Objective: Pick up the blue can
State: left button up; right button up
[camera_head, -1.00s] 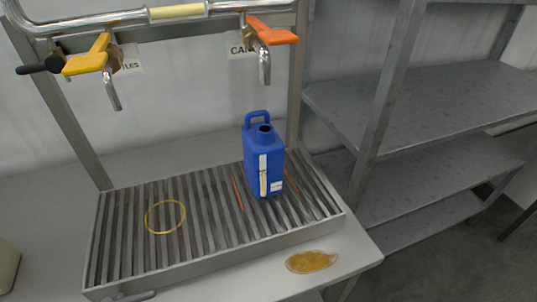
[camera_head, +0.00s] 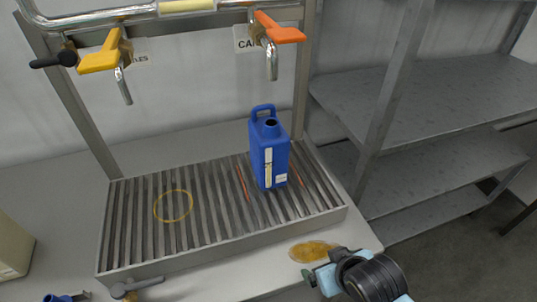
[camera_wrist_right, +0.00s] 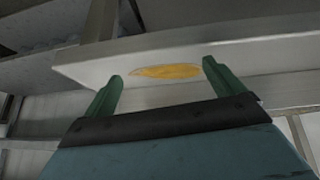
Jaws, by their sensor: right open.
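The blue can (camera_head: 268,148) stands upright on the slatted metal drip tray (camera_head: 215,249), towards its right side. It has a loop handle, a dark open mouth and white labels on its front. It stands below and near the orange-handled tap, apart from it. My right gripper (camera_head: 316,266) is at the lower right of the head view, in front of the tray and well short of the can. In the right wrist view my right gripper (camera_wrist_right: 163,72) has its green fingers apart with nothing between them. The can is not in the right wrist view. I cannot identify my left gripper.
Yellow (camera_head: 100,53) and orange (camera_head: 277,30) tap handles hang from a pipe above the tray. A yellow ring (camera_head: 173,190) marks the tray's left part. An orange-yellow spill (camera_head: 310,250) lies on the front ledge. Metal shelves (camera_head: 425,95) stand at the right.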

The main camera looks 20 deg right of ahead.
jog(key=w+a+r+m+t, duration=0.1)
jog(key=w+r+t, duration=0.45)
jog(key=w, duration=0.25)
jog(key=t+y, duration=0.1)
jog(key=t, duration=0.5)
send_near(277, 149)
jog(key=w, duration=0.9)
jog(key=shift+w+a+f+p, duration=0.1)
jog(key=shift+w+a+p, duration=0.1)
jog(key=shift+p, duration=0.2)
jog(key=shift+w+a+f, duration=0.1)
jog(key=shift+w, duration=1.4)
jog(key=shift+w+a+f, duration=0.1)
jog(key=shift+w, duration=1.4)
jog(key=c, duration=1.9)
jog(key=shift+r, duration=0.15)
grip_shut()
